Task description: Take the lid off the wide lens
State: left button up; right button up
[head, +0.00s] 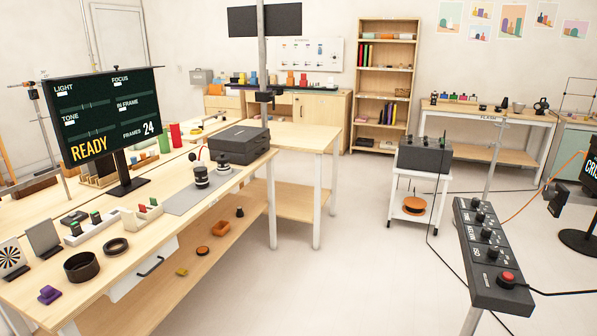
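Two short dark cylinders with pale bands, which look like lenses, stand upright on a grey mat (190,203) on the long wooden table. The nearer lens (201,178) is at the left and the other lens (224,164) is just behind it to the right. Both have dark tops. They are too small here to tell which is the wide one or where a lid ends. Neither of my grippers is in view.
A dark case (239,140) stands behind the lenses. A monitor (104,115) reading READY stands to their left. Dark rings (82,266) lie at the table's near end. A control panel (490,262) with a red button is at right. The middle floor is clear.

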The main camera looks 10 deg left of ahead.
aim_at(220, 159)
jog(key=i+u, duration=0.35)
jog(key=i, duration=1.55)
